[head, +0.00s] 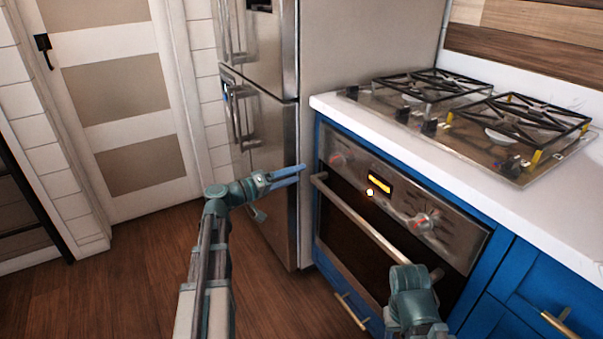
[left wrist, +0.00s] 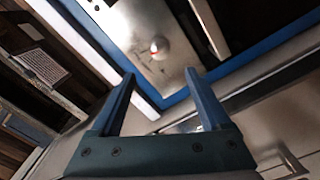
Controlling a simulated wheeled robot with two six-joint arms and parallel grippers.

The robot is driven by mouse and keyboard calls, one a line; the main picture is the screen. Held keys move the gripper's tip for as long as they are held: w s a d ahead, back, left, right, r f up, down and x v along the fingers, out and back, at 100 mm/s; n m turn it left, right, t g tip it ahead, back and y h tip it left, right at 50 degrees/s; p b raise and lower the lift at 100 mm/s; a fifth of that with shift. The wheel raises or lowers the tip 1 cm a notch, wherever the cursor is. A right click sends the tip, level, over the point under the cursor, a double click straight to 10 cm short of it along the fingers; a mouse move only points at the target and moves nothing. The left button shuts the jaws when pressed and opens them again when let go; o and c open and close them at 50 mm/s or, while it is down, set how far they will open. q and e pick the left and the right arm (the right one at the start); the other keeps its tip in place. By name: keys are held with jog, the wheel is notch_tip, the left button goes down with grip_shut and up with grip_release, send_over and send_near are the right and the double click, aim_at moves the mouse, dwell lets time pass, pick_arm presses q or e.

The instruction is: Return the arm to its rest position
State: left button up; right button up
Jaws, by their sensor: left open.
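My left gripper (head: 288,175) is raised in front of the gap between the fridge and the oven, with its fingers pointing right. In the left wrist view its two blue fingers (left wrist: 160,95) are spread apart, with nothing between them. My right arm (head: 412,300) shows at the bottom of the head view, in front of the oven. Its gripper fingers cannot be made out.
The oven (head: 375,235) has a long bar handle and sits in blue cabinets under a white counter (head: 540,195). A gas cooktop (head: 480,120) is on the counter. A steel fridge (head: 265,130) stands left of it. Wooden floor (head: 130,270) is open at left, before a door (head: 125,120).

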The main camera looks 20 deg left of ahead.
dwell(0.5)
pick_arm(q)
jog(key=s+d+f+m+g, duration=0.2)
jog(key=s+d+f+g, duration=0.1)
jog(key=d+f, duration=0.3)
jog(key=s+d+f+m+g+y, duration=0.1)
jog(key=s+d+f+g, duration=0.25)
jog(key=d, duration=0.45)
jog(key=s+d+f+m+g, duration=0.2)
jog(key=s+d+f+g, duration=0.15)
jog(key=d, duration=0.45)
jog(key=s+d+f+m+g+y, duration=0.2)
jog(key=s+f+y, duration=0.3)
jog(key=s, duration=0.3)
jog(key=s+d+f+m+g+y, duration=0.1)
jog(key=s+f+g+y, duration=0.1)
jog(key=s+f+y, duration=0.35)
notch_tip(320, 180, up, 35)
jog(key=s+p, duration=0.2)
jog(key=p, duration=3.1)
jog(key=shift+s+y, duration=0.15)
jog(key=shift+y, duration=0.2)
